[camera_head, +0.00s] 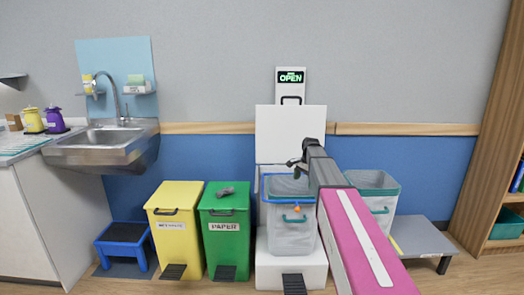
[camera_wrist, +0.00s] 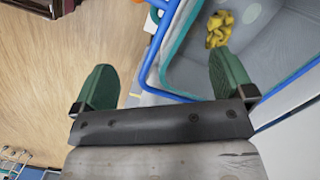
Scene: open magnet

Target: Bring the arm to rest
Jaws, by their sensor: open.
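My arm (camera_head: 362,240), pink and grey, reaches from the lower right toward the white bin stand in the head view. My gripper (camera_head: 296,164) is at its end, just above a grey bin (camera_head: 291,235) with a blue rim. In the wrist view my gripper (camera_wrist: 166,80) has its two green fingers wide apart with nothing between them. The bin's blue rim (camera_wrist: 158,45) passes behind and between the fingers. A crumpled yellow thing (camera_wrist: 218,30) lies inside the bin.
A white raised lid (camera_head: 290,130) stands behind the bin, under a lit OPEN sign (camera_head: 291,76). Yellow (camera_head: 178,240) and green (camera_head: 226,245) bins stand to the left, a grey bin (camera_head: 378,185) to the right.

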